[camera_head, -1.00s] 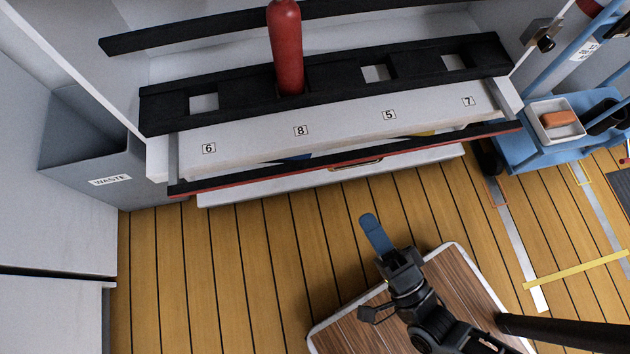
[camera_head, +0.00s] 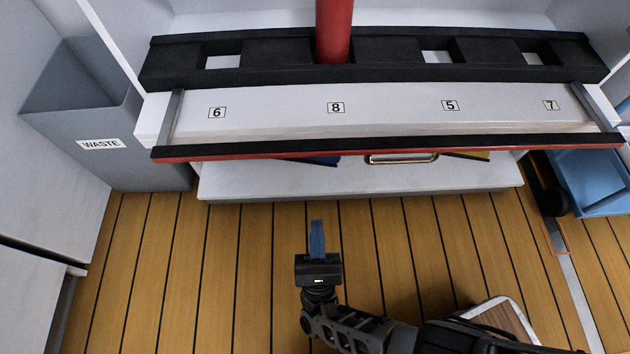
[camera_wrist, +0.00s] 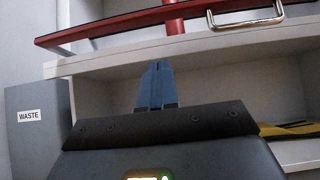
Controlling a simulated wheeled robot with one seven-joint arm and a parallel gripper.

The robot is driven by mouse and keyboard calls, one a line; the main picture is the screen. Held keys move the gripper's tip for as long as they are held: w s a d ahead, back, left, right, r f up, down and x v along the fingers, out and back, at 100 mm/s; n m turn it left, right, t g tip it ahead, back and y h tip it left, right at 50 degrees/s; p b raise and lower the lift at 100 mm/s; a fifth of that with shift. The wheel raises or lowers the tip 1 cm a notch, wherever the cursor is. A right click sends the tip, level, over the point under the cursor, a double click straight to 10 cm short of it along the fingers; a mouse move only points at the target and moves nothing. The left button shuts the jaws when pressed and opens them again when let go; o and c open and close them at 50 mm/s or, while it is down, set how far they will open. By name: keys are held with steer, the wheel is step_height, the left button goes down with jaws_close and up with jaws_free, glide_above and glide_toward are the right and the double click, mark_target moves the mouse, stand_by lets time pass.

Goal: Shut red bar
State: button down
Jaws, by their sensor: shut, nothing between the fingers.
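The red bar (camera_head: 390,151) is a long bar with a black top that runs across the front of the white rack. Metal side arms (camera_head: 171,118) hold it out in front of the numbered shelf edge, with a gap between. It also shows at the top of the wrist view (camera_wrist: 130,23). My gripper (camera_head: 317,228) has blue fingers pressed together, with nothing between them. It is over the wooden floor, in front of the rack and apart from the bar. The blue fingers also show in the wrist view (camera_wrist: 157,82), below the bar in the picture.
A red cylinder (camera_head: 333,32) stands in the slot above label 8; other slots are empty. A brass handle (camera_head: 401,158) sits below the bar. A grey waste bin (camera_head: 110,140) is at the left, a blue cart (camera_head: 592,180) at the right. Wooden floor (camera_head: 230,260) lies clear in front.

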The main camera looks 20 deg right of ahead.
steer(key=s+r+x, duration=0.2)
steer(key=x, duration=1)
steer(key=shift+w+a+r, duration=0.2)
steer(key=shift+w+r, duration=0.15)
steer(key=shift+r, duration=0.15)
